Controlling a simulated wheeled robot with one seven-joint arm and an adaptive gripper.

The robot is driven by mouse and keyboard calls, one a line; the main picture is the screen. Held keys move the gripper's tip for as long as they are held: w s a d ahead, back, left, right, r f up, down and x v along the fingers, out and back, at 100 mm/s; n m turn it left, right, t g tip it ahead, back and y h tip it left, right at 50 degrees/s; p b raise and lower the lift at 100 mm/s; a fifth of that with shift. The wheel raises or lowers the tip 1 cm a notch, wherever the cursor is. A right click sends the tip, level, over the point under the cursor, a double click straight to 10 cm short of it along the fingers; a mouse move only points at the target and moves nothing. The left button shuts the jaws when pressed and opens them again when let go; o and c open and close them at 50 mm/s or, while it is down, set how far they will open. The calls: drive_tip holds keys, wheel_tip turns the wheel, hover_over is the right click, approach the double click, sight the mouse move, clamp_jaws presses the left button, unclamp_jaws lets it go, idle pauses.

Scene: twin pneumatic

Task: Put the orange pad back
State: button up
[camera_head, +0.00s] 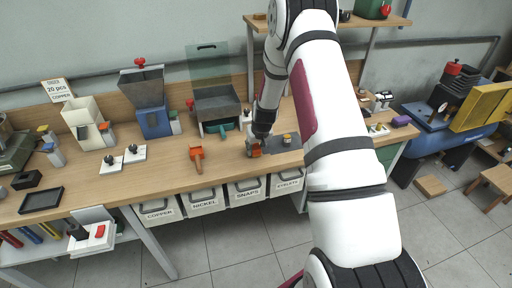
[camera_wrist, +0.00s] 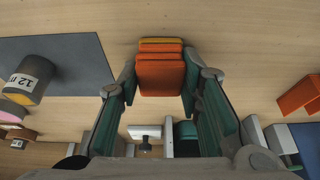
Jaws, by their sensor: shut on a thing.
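My gripper (camera_wrist: 160,85) is shut on the orange pad (camera_wrist: 161,77) in the wrist view, with a green-lined finger on each side. The pad looks like a small stack of orange blocks, with a yellow-orange edge at the far side. In the head view my gripper (camera_head: 255,148) is low over the wooden bench, and the orange pad (camera_head: 256,154) shows beneath it, near the bench's front edge. I cannot tell whether the pad touches the bench.
A dark grey mat (camera_wrist: 75,85) lies left of the pad in the wrist view, bearing a labelled cylinder (camera_wrist: 32,78). An orange-handled tool (camera_head: 196,153) lies to the left in the head view. Labelled drawers (camera_head: 204,201) hang below the bench.

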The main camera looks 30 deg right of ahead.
drive_tip(key=o, duration=1.1)
drive_tip(key=shift+f, duration=0.15)
